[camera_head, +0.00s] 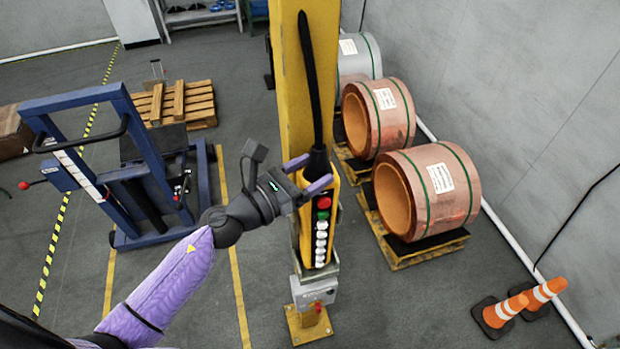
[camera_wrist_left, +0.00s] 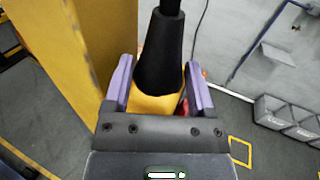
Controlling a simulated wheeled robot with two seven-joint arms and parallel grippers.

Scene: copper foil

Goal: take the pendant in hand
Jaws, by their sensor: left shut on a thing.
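The pendant (camera_head: 321,225) is a long yellow control box with a red button, a green button and several white ones. It hangs upright from a thick black cable against the yellow column (camera_head: 293,90). My left gripper (camera_head: 309,175) is at its top end, just below the cable sleeve. In the left wrist view the purple fingers of my left gripper (camera_wrist_left: 158,88) stand on both sides of the pendant's yellow top (camera_wrist_left: 157,103) and black sleeve (camera_wrist_left: 160,55). The gripper is shut on the pendant. My right gripper is not in view.
A blue lift frame (camera_head: 125,150) stands at left. Orange cones (camera_head: 505,310) are at lower right. A grey box (camera_head: 314,290) sits low on the column. Open floor lies between the lift and column.

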